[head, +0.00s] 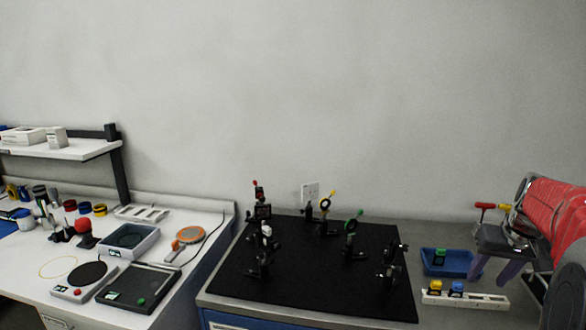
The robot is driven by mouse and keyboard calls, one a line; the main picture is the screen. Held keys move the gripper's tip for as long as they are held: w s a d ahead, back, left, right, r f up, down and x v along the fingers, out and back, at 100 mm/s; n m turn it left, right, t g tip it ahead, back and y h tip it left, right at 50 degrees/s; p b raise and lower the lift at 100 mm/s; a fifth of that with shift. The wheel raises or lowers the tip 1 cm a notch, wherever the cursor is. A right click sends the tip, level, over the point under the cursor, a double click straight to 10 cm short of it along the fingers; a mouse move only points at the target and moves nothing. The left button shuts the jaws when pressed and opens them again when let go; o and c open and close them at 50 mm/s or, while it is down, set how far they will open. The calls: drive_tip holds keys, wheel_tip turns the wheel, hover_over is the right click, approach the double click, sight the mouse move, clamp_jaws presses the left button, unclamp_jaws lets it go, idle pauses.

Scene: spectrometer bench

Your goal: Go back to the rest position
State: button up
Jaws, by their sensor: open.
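My gripper (489,280) is at the right side of the head view, at the end of my red arm. Its two purple fingers point down and are spread apart, with nothing seen between them. It appears just right of a blue tray (461,271) and behind a white rack (488,302). A green-topped piece (439,256) sits in the tray. A yellow-topped piece (435,286) and a blue-topped piece (456,288) stand in the rack. I cannot tell how high the fingertips are above the bench.
A black breadboard (320,288) with several optic mounts, some with coloured knobs, covers the middle bench. A red-handled tool (484,206) stands behind my gripper. The left bench (215,211) holds scales, jars and a hot-plate-like device, with a shelf (85,149) above. The wall behind is bare.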

drive_tip(key=s+a+n, duration=0.1)
drive_tip(key=s+a, duration=0.5)
drive_tip(key=a, duration=0.5)
drive_tip(key=s+a+f+n+t, duration=0.1)
drive_tip(key=s+a, duration=0.5)
drive_tip(key=a, duration=0.6)
drive_tip(key=s+a+n+y, duration=0.1)
drive_tip(key=s+a, duration=0.5)
drive_tip(key=a, duration=0.6)
drive_tip(key=shift+s+f+n+t, duration=0.15)
drive_tip(key=shift+s+n+t, duration=0.25)
drive_tip(key=shift+n, duration=0.4)
